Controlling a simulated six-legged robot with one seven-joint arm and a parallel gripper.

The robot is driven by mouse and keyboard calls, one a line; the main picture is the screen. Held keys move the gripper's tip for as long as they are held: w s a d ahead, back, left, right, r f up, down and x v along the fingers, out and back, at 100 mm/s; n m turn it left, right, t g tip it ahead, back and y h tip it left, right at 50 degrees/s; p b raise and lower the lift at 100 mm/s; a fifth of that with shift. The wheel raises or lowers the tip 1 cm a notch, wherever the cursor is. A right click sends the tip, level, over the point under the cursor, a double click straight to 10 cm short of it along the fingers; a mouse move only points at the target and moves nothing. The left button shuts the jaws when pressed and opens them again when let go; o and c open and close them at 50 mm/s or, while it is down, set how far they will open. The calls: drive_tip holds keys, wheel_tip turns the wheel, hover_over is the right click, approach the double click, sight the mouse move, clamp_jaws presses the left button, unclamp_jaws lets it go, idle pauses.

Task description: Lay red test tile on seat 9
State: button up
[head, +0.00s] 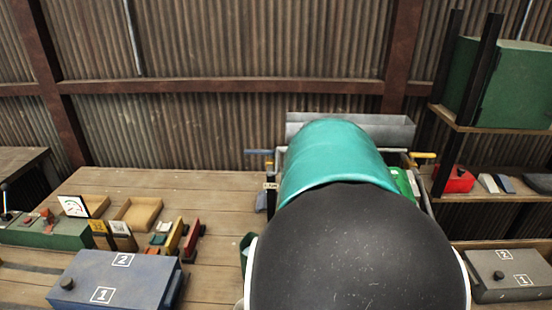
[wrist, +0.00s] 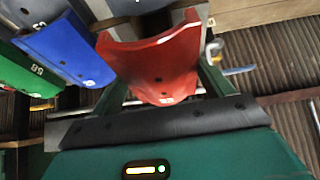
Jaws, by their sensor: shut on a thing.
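In the wrist view the red test tile (wrist: 158,62), a curved red piece with a small white mark near its lower edge, lies in front of my gripper (wrist: 162,92). My gripper is shut on it, with a dark green finger at either side. A blue tile (wrist: 65,48), a grey tile (wrist: 30,14) and a green tile (wrist: 22,72) lie to its left. The white marks on the blue and green tiles are too small to read surely. I cannot make out seat 9. In the head view my arm hides the gripper and the red tile.
A wooden bench (head: 165,183) at left carries a blue box (head: 115,280), a wooden tray (head: 138,214) and a green control box (head: 45,236). A grey metal trough (head: 390,128) stands behind my arm. Shelves with a green cabinet (head: 508,85) stand at right above a grey box (head: 510,276).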

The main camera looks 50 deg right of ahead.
drive_tip(key=shift+w+d+f, duration=0.15)
drive_tip(key=shift+d+f, duration=0.05)
drive_tip(key=shift+f, duration=1)
drive_tip(key=shift+w+d+f, duration=0.15)
drive_tip(key=shift+f, duration=1.05)
drive_tip(key=o, duration=1.1)
drive_tip(key=v, duration=1.3)
drive_tip(key=shift+s+a+r, duration=0.15)
drive_tip(key=shift+s+r, duration=0.05)
drive_tip(key=shift+r, duration=0.15)
drive_tip(key=shift+w, duration=0.1)
